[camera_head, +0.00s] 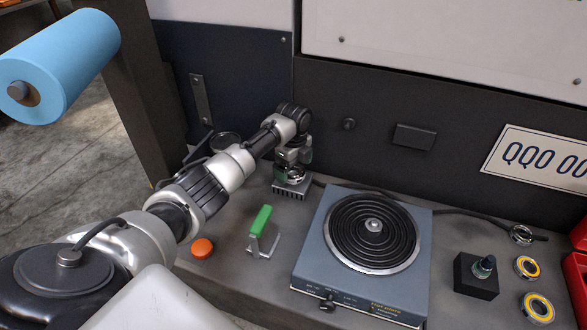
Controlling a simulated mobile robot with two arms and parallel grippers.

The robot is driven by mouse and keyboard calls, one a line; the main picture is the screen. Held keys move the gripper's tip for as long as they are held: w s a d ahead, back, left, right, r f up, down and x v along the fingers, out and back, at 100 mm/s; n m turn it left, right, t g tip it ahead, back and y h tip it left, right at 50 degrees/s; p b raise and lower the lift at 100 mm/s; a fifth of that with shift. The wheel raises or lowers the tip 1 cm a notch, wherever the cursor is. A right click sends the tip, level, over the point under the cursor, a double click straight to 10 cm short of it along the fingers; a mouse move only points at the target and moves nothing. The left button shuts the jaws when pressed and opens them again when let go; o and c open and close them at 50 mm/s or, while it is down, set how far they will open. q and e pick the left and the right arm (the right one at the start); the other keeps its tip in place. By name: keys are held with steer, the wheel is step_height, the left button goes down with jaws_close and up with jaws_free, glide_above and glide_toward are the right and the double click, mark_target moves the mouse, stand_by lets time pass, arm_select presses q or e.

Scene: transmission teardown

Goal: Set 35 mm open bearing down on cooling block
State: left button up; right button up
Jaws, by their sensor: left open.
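The cooling block (289,192) is a small grey finned block at the back of the bench, below the wall panel. A shiny metal ring, which looks like the open bearing (296,174), is at the top of the block under my left gripper (292,170). My left gripper points down over the block and is open around or right beside the ring. The fingertips are small and partly overlap the ring, so I cannot tell whether they touch it. The ring seems to rest on the block. My right gripper is out of view.
A blue heater (310,250) with a round black ringed plate stands right of the block. A green-handled tool (261,222) and an orange disc (202,248) lie in front. A black stand (475,277), a loose ring (521,235), yellow-faced rings (527,268) and red bins (578,270) are at right.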

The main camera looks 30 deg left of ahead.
arm_select(q)
step_height(320, 180, up, 6)
steer(key=shift+r+p, duration=0.1)
steer(key=shift+p, duration=0.3)
step_height(320, 180, up, 5)
steer(key=shift+f, duration=0.1)
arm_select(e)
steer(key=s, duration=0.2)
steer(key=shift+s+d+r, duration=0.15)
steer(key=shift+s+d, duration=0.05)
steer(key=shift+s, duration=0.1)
